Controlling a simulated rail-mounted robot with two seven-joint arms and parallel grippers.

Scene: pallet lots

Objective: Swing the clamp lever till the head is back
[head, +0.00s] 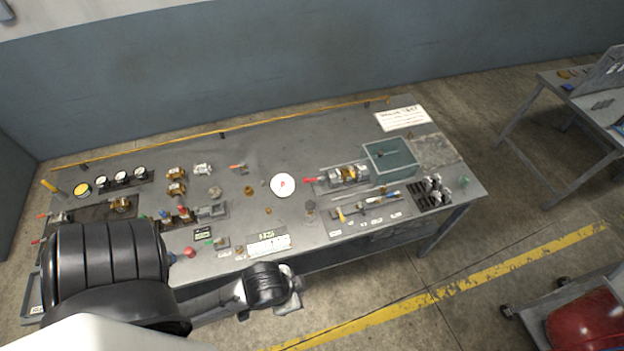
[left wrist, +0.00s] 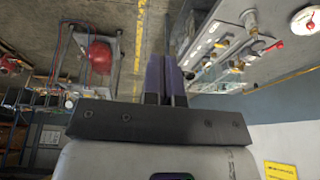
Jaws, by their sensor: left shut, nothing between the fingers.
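The clamp lever cannot be identified for certain at this size. A small fitting with an orange-red handle (head: 238,167) lies at the middle back of the grey bench (head: 330,240). A metal clamp-like device (head: 347,175) with a red handle (head: 311,180) sits right of the white round dial (head: 283,185). My left gripper (left wrist: 178,78) is shut and empty, its two dark fingers together. In the head view my left arm reaches along the bench's front edge, its wrist over the floor and apart from both fittings. My right gripper is not in view.
A teal open bin (head: 390,158) and a black slotted rack (head: 432,192) stand at the bench's right. Gauges (head: 122,177) and valves crowd its left. A yellow rail (head: 220,133) runs along the back. A red rounded object (head: 588,322) rests on a cart at lower right.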

